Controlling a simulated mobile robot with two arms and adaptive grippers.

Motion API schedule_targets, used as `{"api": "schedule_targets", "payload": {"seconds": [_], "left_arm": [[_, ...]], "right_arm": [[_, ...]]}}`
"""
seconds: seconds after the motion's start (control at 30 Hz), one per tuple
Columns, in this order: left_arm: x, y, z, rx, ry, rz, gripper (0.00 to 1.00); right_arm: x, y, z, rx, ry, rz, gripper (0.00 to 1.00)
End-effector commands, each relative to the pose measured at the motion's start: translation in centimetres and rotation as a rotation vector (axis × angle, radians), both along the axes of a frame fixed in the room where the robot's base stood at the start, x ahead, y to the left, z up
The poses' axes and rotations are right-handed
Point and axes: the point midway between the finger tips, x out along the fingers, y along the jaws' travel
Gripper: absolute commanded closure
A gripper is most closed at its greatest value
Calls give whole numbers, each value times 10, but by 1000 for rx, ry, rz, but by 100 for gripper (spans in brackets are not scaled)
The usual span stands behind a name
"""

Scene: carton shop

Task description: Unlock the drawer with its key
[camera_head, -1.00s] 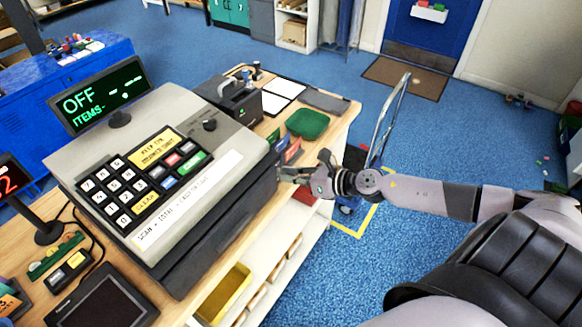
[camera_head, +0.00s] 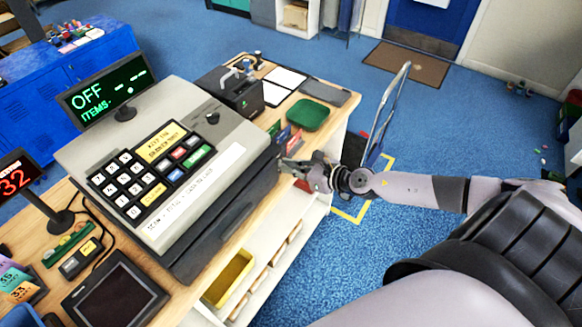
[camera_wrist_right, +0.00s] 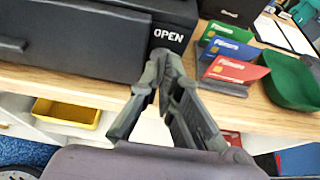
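The dark cash drawer (camera_head: 222,222) lies shut beneath the grey cash register (camera_head: 150,165) on the wooden counter. In the right wrist view, the drawer front (camera_wrist_right: 75,62) fills the upper left, and an "OPEN" label (camera_wrist_right: 168,35) is at its right end. My right gripper (camera_head: 284,165) is at that right end of the drawer front. In the right wrist view, the fingertips (camera_wrist_right: 167,68) converge just below the label, with little gap between them. I cannot make out the key or the lock; the fingers may hide them. My left gripper is not in view.
Green, blue and red cards (camera_wrist_right: 232,60) stand in a holder right of the drawer, beside a green tray (camera_head: 308,114). A yellow bin (camera_head: 230,277) sits on the shelf below. A hand truck (camera_head: 385,115) stands on the floor beyond the counter.

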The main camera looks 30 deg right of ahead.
Motion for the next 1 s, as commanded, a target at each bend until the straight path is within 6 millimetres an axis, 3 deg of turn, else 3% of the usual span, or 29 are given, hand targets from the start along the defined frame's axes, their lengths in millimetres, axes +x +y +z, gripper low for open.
{"api": "schedule_targets", "payload": {"seconds": [0.27,0.8,1.0], "left_arm": [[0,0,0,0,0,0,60],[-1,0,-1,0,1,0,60],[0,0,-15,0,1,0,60]], "right_arm": [[0,0,0,1,1,1,76],[0,1,0,2,1,1,76],[0,0,-5,45,19,1,76]]}}
